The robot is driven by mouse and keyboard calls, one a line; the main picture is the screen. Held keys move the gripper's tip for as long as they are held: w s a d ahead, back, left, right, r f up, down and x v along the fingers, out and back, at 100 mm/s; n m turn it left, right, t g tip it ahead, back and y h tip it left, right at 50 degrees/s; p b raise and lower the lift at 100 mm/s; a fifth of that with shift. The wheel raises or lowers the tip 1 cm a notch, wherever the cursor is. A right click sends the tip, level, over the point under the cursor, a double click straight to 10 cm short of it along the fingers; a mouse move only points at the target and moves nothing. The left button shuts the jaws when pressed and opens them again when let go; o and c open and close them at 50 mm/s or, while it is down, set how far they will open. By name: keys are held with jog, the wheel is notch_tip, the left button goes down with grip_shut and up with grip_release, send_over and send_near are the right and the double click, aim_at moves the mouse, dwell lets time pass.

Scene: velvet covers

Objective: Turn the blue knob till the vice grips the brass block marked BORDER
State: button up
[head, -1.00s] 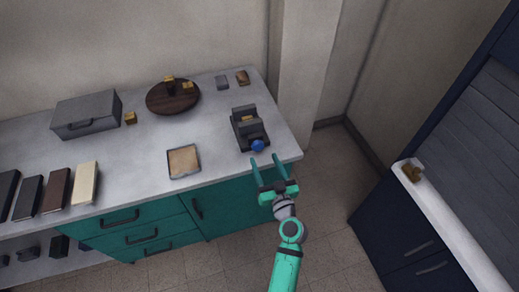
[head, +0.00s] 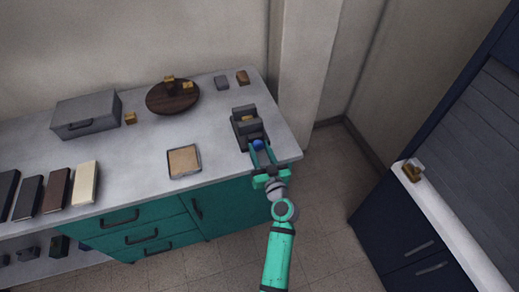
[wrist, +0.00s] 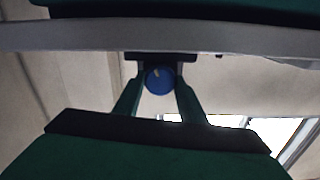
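The dark grey vice (head: 248,127) stands near the right front of the counter. A small brass block (head: 244,117) sits between its jaws. Its marking is too small to read, and I cannot tell whether both jaws touch it. The blue knob (head: 257,145) is on the vice's front end. My gripper (head: 259,143) reaches over the counter's front edge, with one finger on each side of the knob, and looks shut on it. In the wrist view the knob (wrist: 159,79), with a pale mark on its face, sits between the two fingertips.
Other brass blocks are on the round wooden stand (head: 172,98) and beside the grey case (head: 87,114). A shallow tray (head: 184,161) lies left of the vice. Grey (head: 221,83) and brown (head: 242,77) blocks lie behind. The counter between tray and vice is clear.

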jog(key=shift+m, duration=0.4)
jog(key=m, duration=0.5)
jog(key=shift+d+m, duration=0.1)
jog(key=shift+m, duration=0.3)
jog(key=m, duration=0.5)
jog(key=shift+f, duration=0.1)
jog(key=shift+m, duration=0.4)
jog(key=o, duration=1.1)
jog(key=shift+c, duration=0.2)
